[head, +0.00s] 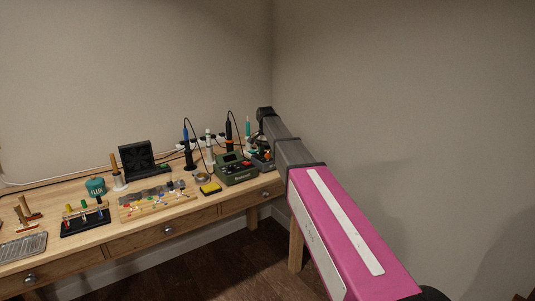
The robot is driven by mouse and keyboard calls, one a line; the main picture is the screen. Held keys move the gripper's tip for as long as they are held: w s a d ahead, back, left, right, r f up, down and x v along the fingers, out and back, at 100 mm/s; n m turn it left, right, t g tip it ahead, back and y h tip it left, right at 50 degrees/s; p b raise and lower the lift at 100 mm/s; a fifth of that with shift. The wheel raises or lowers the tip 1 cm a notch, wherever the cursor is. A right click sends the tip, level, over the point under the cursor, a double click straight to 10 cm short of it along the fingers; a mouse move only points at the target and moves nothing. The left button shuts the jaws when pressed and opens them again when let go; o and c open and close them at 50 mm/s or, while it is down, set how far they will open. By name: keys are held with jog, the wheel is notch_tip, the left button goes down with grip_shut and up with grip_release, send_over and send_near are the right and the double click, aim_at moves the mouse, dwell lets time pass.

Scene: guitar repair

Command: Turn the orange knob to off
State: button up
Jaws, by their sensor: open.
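A dark green soldering station (236,174) stands near the right end of the wooden bench, with a dark display and small controls on its face. I cannot clearly make out an orange knob at this size. My arm reaches in from the lower right, and its dark end hangs over the bench's right end. My gripper (258,141) is small and dark there, just right of and behind the station. It is open and appears apart from the station. Its fingertips are hard to tell from the items around them.
Soldering irons in stands (188,155) with cables rise behind the station. A yellow sponge (210,188) and a solder tin (202,178) lie left of it. A wooden parts board (158,204), flux jar (96,187) and black fan unit (137,158) are further left. Walls close the corner behind.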

jog(key=c, duration=0.9)
jog(key=shift+n, duration=0.3)
jog(key=n, duration=0.5)
jog(key=shift+s+n+t, duration=0.1)
jog(key=shift+n+t, duration=0.2)
jog(key=shift+n, duration=2.4)
jog(key=o, duration=0.9)
